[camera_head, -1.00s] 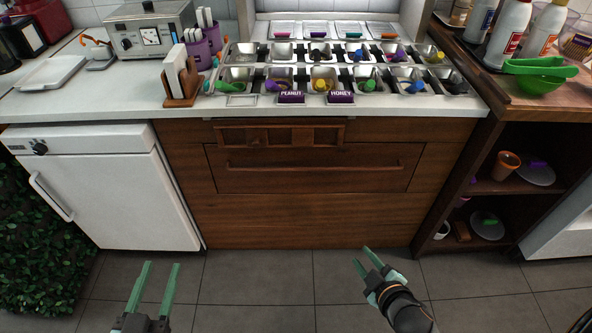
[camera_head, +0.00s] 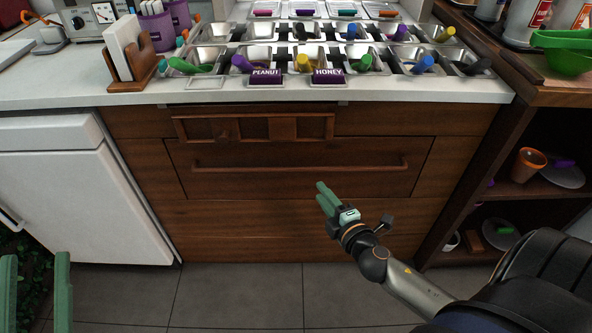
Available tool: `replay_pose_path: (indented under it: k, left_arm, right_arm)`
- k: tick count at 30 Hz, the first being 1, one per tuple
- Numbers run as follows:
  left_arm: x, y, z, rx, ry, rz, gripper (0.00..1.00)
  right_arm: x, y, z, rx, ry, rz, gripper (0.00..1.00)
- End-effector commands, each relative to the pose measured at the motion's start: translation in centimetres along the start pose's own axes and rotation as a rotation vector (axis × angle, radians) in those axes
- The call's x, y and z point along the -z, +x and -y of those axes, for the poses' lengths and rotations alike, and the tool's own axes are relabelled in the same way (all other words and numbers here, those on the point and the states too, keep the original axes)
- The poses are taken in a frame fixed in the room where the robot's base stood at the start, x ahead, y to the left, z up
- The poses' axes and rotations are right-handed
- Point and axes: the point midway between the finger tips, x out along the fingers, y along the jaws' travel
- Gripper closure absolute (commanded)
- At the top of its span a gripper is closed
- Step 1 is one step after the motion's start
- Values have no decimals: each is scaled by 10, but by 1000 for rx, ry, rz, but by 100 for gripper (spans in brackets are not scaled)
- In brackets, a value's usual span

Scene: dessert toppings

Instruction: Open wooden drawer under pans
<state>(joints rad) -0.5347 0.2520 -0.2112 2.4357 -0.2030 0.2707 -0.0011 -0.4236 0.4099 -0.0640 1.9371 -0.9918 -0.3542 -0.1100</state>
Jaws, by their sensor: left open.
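The wooden drawer (camera_head: 300,184) is set in the brown cabinet front under the counter with the pans. It looks shut, its front flush with the cabinet. Its long horizontal handle (camera_head: 300,168) runs across the upper part of the drawer front. My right gripper (camera_head: 320,190) is in front of the drawer's lower right part, below the handle and apart from it. Its two green fingers overlap in this view, so their gap is hard to judge. My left gripper (camera_head: 36,256) is at the bottom left corner, open and empty, away from the drawer.
Metal pans (camera_head: 330,55) with coloured utensils stand on the white counter (camera_head: 420,93). A narrow wooden rack (camera_head: 253,129) juts above the drawer handle. A white appliance (camera_head: 80,200) stands at left. Open dark shelves (camera_head: 520,195) stand at right. The grey floor in front is clear.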

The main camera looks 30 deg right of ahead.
Motion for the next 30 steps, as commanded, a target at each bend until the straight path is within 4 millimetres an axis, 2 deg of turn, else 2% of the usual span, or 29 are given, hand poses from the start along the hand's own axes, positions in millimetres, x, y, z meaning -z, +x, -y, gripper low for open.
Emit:
replay_pose_path:
  k: [5, 11, 20, 24, 30]
  left_arm:
    - [6, 1, 0, -1, 7, -22, 50]
    - [21, 1, 0, -6, 26, -90, 50]
    - [64, -3, -1, -19, 75, -265, 50]
    - [63, -5, -2, -20, 72, -271, 50]
    - [62, -6, -3, -21, 69, -272, 50]
  right_arm:
    - [0, 18, -1, -2, -1, -1, 67]
    - [0, 52, -1, -2, 0, 1, 67]
    - [0, 99, 0, 0, 1, 1, 67]
    - [0, 113, 1, 1, 2, 0, 67]
    - [0, 122, 0, 2, 2, 0, 67]
